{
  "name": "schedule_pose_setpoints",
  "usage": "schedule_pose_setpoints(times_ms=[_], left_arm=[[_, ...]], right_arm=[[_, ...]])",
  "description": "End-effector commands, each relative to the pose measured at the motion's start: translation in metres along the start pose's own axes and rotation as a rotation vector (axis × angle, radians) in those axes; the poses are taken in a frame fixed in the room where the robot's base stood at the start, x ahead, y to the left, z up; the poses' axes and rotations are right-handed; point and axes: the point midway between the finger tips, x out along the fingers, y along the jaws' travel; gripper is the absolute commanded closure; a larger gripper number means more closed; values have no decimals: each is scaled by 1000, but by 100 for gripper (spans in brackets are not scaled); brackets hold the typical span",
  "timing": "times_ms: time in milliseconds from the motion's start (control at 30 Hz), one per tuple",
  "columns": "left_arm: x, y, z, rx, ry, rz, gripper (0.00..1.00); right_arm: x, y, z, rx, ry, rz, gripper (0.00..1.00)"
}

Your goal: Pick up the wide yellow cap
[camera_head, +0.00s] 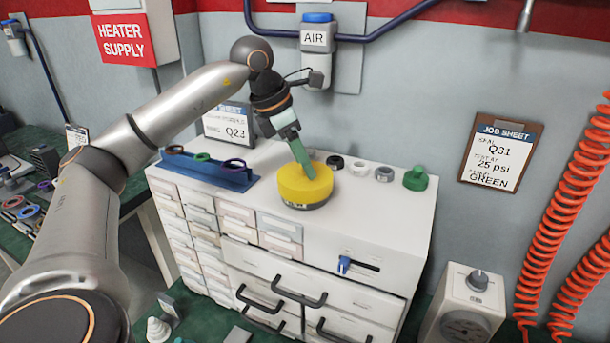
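The wide yellow cap (292,187) is a thick round disc. It sits on a dark grey round base on top of the white drawer cabinet (380,213), near its middle. My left gripper (308,172) comes down from the upper left, and its green fingers overlap the top and right part of the cap. Only one finger shows clearly, so I cannot tell whether the gripper is shut on the cap or only close to it. My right gripper is not in view.
A blue rack with rings (235,180) lies left of the cap. Several small rings and a green cap (415,179) stand along the cabinet's back edge. A job sheet (240,124) leans behind. Orange coiled hoses (560,220) hang at the right.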

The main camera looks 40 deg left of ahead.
Motion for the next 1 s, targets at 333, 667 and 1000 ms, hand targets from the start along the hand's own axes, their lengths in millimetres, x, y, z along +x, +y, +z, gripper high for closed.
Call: schedule_pose_setpoints(times_ms=[333,667,1000], left_arm=[[-1,0,0,0,0,0,82],[-1,0,0,0,-1,0,100],[-2,0,1,0,-2,0,100]], right_arm=[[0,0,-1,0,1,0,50],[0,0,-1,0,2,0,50],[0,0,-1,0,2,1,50]])
